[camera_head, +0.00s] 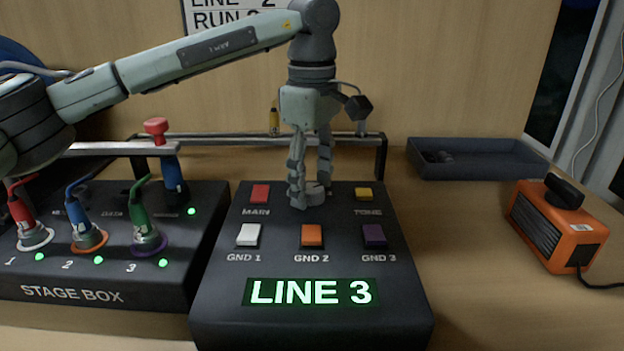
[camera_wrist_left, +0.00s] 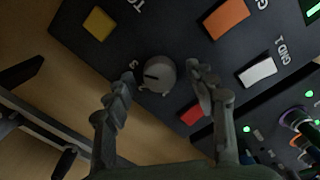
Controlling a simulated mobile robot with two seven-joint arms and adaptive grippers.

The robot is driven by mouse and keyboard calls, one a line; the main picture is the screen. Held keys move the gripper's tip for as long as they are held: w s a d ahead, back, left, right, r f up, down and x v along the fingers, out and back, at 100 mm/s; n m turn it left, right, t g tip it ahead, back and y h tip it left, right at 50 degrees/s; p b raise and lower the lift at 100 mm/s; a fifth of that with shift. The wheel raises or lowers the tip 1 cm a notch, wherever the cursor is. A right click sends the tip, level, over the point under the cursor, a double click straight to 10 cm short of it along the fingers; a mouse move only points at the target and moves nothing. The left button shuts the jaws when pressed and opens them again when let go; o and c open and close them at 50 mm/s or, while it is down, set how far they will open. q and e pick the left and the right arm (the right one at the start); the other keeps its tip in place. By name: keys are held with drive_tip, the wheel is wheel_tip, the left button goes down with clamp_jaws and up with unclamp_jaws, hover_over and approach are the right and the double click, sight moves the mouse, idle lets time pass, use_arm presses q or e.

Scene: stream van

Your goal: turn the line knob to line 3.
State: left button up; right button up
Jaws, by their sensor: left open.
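The line knob (camera_wrist_left: 158,75) is a round grey dial with a dark pointer mark, on the black control box (camera_head: 312,325). In the head view the knob (camera_head: 316,191) is partly hidden by my left gripper (camera_head: 310,200), which comes straight down over it. In the left wrist view the fingers of my left gripper (camera_wrist_left: 160,88) are open, one on each side of the knob, and appear apart from it. The green display (camera_head: 312,292) on the box reads LINE 3. My right gripper is not in view.
Buttons surround the knob: red MAIN (camera_head: 260,194), yellow TONE (camera_head: 364,194), and white, orange and purple GND buttons below. The stage box (camera_head: 100,291) with coloured plugs stands left. A dark tray (camera_head: 478,168) and an orange device (camera_head: 556,226) stand right.

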sight(312, 188)
use_arm(q)
wheel_tip(312, 188, up, 12)
idle(0.6)
